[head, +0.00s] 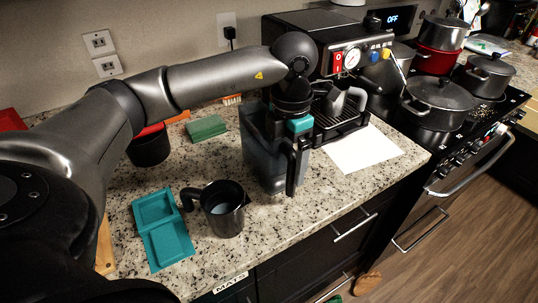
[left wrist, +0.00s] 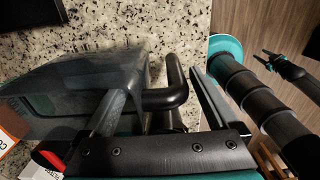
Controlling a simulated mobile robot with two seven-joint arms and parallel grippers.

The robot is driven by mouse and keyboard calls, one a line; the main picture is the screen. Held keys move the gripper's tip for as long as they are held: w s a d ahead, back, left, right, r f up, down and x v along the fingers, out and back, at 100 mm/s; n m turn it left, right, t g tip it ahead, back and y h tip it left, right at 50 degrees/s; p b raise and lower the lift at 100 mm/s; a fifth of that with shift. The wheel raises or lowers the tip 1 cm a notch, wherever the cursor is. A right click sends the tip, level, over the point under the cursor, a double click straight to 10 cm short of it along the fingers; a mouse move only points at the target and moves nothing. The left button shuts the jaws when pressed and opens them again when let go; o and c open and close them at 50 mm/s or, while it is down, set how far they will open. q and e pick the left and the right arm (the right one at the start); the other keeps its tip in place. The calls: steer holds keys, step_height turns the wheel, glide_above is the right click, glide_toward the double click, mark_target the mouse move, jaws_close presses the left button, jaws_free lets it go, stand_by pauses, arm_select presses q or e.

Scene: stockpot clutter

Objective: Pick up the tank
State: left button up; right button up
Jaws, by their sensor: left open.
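The tank (head: 262,158) is a translucent grey-blue container on the granite counter, in front of the coffee machine. In the left wrist view the tank (left wrist: 75,85) fills the left side, and its black bar handle (left wrist: 165,97) sticks out to the right. My left gripper (head: 294,168) is at the tank's right side in the head view. In the left wrist view its open fingers (left wrist: 155,90) stand on either side of the handle, with no clear grip on it. A small forked dark shape at the upper right of that view seems to be my right gripper (left wrist: 277,66); its jaws are unclear.
A black mug (head: 224,212) and a teal tray (head: 163,230) stand in front left. A green sponge (head: 206,128) lies behind. The coffee machine (head: 335,45) is close behind the tank. White paper (head: 365,150) lies right; pots (head: 438,100) crowd the stove.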

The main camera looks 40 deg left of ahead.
arm_select(q)
steer(key=shift+f, duration=1.35)
steer(key=shift+r, duration=0.1)
jaws_close()
